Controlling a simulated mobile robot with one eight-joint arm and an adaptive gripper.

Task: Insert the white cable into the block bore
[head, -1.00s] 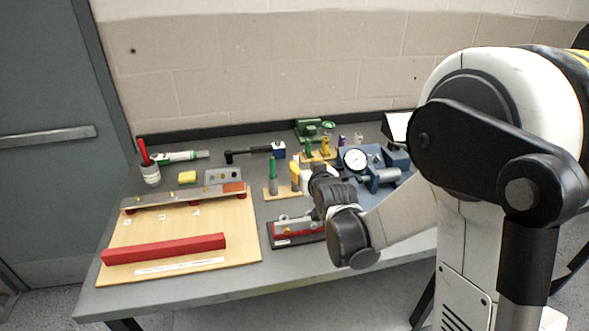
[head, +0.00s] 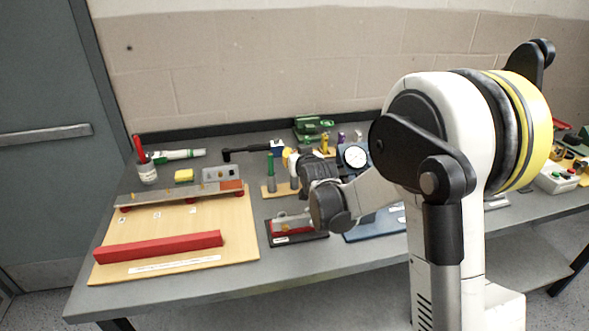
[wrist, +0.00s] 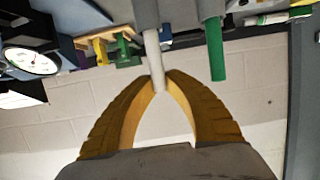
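The white cable (wrist: 152,45) shows in the wrist view as a thin white rod coming out of a thicker grey sleeve (wrist: 146,12). In the head view its grey lower part (head: 294,183) stands upright in a small wooden stand (head: 283,192). My gripper (wrist: 161,78) has its yellow fingertips drawn together on both sides of the white end, apparently touching it. In the head view my gripper (head: 290,157) is at the top of the cable, partly hidden by my wrist. No bore is clearly visible. A red and grey block (head: 292,225) sits on a dark base, partly covered by my arm.
A green cable (head: 270,162) stands close beside the white one; it also shows in the wrist view (wrist: 215,50). A dial gauge (head: 355,156) on a blue fixture is to the right. A wooden board (head: 180,225) with a red bar (head: 158,245) fills the left front.

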